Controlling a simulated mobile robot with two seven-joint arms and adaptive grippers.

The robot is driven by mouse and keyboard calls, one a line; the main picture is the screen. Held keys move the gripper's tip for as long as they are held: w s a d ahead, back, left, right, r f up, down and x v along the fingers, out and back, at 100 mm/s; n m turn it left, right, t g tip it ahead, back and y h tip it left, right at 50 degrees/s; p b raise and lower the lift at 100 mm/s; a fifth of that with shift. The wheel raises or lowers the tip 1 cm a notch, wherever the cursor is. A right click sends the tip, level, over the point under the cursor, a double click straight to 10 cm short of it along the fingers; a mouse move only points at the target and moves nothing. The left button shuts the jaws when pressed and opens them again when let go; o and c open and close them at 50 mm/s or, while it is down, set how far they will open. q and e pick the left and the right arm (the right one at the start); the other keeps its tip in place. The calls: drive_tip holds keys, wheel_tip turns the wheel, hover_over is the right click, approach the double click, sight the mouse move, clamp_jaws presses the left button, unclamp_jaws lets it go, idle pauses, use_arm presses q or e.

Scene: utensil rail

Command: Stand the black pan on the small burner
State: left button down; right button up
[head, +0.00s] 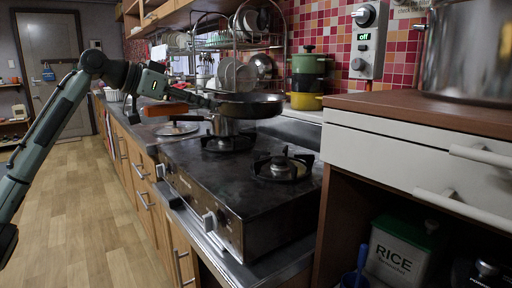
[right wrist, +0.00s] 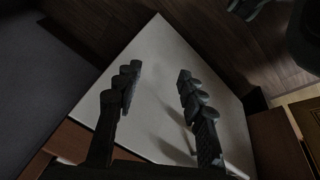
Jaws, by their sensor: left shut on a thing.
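The black pan (head: 250,105) is held up level above the stove (head: 210,185), over its far part. My left gripper (head: 190,98) is shut on the pan's handle, whose orange-brown end (head: 165,109) shows below the fingers. I cannot tell for sure which is the small one. The pan is apart from both and hides what is behind it. My right gripper (right wrist: 157,95) is open and empty in the right wrist view; it is not in the head view.
A steel saucepan (head: 231,126) stands just below and behind the pan. Stacked green and yellow pots (head: 307,80) stand behind the stove. A dish rack (head: 240,45) is at the back. A white-drawered cabinet (head: 410,150) with a large steel pot (head: 465,55) borders the right.

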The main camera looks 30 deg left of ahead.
use_arm(q)
drive_tip(key=d+f, duration=0.3)
drive_tip(key=w+d+f, duration=0.1)
drive_tip(key=d+f, duration=0.1)
drive_tip(key=f, duration=0.1)
drive_tip(key=w+d+f, duration=0.1)
drive_tip(key=d+f, duration=0.2)
drive_tip(key=shift+d+f+b, duration=0.35)
drive_tip(key=shift+f, duration=0.3)
drive_tip(key=c, duration=1.8)
unclamp_jaws()
drive_tip(key=shift+f, duration=0.1)
drive_tip(key=shift+c, duration=0.2)
drive_tip(key=shift+o, duration=2)
use_arm(e)
drive_tip(key=v, duration=0.3)
drive_tip(key=shift+w+d+r, duration=0.15)
drive_tip(key=shift+d, duration=0.15)
